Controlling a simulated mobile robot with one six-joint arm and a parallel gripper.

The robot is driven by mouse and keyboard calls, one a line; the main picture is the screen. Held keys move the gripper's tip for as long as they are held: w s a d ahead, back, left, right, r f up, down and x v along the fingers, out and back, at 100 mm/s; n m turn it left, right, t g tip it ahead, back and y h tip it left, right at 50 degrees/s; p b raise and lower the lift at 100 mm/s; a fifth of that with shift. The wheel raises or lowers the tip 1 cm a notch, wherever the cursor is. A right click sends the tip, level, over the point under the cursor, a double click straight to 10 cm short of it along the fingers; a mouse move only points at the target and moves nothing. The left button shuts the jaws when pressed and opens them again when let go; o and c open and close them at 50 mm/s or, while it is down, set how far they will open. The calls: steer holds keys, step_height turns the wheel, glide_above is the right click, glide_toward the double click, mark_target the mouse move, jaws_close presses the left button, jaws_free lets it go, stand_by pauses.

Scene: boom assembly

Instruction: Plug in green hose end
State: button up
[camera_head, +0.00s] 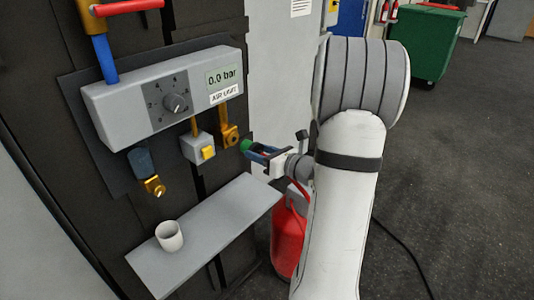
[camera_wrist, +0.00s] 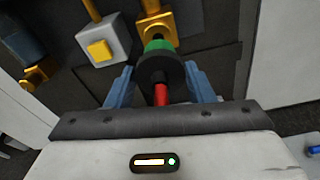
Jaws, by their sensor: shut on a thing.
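My gripper (camera_head: 259,151) is shut on the green hose end (camera_head: 246,145). In the wrist view its blue fingers (camera_wrist: 160,80) stand either side of a black collar, with the green ring (camera_wrist: 158,44) ahead of it. A red hose (camera_wrist: 161,95) runs back from the collar toward the palm. The right brass fitting (camera_head: 230,136) hangs under the gauge box. In the head view the green tip is beside it with a small gap. In the wrist view this fitting (camera_wrist: 156,26) is straight ahead, overlapped by the green ring, so contact there is unclear.
The grey gauge box (camera_head: 140,110) reads 0.0 bar. A yellow button box (camera_head: 200,148) is left of the right fitting. Another brass fitting (camera_head: 154,186) with a blue collar is further left. A white cup (camera_head: 169,237) stands on the shelf (camera_head: 215,225). A red cylinder (camera_head: 287,240) is below my arm.

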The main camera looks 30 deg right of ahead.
mark_target(249, 147)
steer(key=shift+r+x, duration=0.15)
steer(key=shift+x, duration=0.85)
steer(key=shift+r+x, duration=0.1)
steer(key=shift+x, duration=0.85)
steer(key=shift+r+b, duration=0.1)
steer(key=shift+b, duration=0.25)
stand_by(0.8)
steer(key=shift+w+a, duration=0.15)
steer(key=shift+w, duration=0.25)
steer(key=o, duration=1)
steer(key=shift+s, duration=0.1)
